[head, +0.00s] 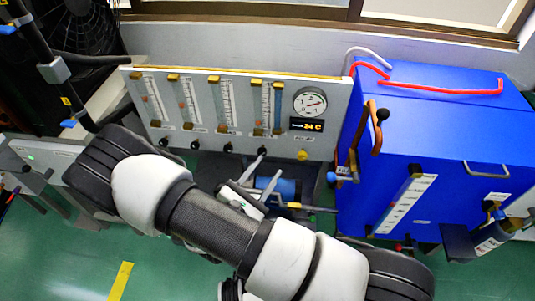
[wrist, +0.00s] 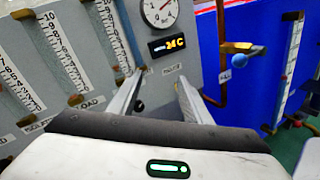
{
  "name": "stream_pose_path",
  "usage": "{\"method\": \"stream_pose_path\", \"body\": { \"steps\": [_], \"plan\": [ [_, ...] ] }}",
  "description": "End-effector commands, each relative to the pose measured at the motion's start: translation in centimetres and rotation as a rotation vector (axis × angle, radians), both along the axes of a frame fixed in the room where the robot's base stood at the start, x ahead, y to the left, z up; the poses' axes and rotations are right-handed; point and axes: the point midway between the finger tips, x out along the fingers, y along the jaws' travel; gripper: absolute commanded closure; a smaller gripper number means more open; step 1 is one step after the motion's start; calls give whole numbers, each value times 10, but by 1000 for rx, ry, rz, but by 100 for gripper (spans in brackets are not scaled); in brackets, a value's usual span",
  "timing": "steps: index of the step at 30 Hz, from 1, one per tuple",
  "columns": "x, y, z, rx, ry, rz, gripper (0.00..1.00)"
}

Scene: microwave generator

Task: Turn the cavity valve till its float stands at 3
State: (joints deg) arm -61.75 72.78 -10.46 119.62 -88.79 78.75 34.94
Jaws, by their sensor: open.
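The grey flowmeter panel (head: 240,88) carries several upright scaled tubes with brass end fittings and a row of dark knobs below. I cannot read which label is the cavity one in the head view. In the wrist view two labels at the lower left seem to read isolator and load. A third scaled tube (wrist: 115,35) stands right of them. A dark round knob (wrist: 139,106) shows between my fingers, close to the left one; I cannot tell whether they touch. My gripper (wrist: 160,80) is open and empty, pointing at the panel. The float heights are too small to read surely.
A round gauge (head: 310,102) and a 24 C display (head: 306,125) sit at the panel's right. A blue cabinet (head: 430,140) with a copper pipe (head: 377,130) stands to the right. A blue cylinder (head: 285,188) lies below the panel.

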Motion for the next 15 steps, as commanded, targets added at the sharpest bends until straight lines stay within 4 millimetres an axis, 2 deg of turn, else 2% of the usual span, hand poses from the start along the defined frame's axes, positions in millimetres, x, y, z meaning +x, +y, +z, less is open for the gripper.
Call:
{"method": "stream_pose_path", "body": {
  "steps": [1,3,6,10,15],
  "plan": [
    [-3,12,-35,-59,17,101,55],
    [-6,26,-63,-110,32,216,55],
    [-12,40,-92,-159,49,337,55],
    [-15,48,-110,-185,62,411,55],
    [-2,46,-112,-186,63,418,55]
  ]
}}
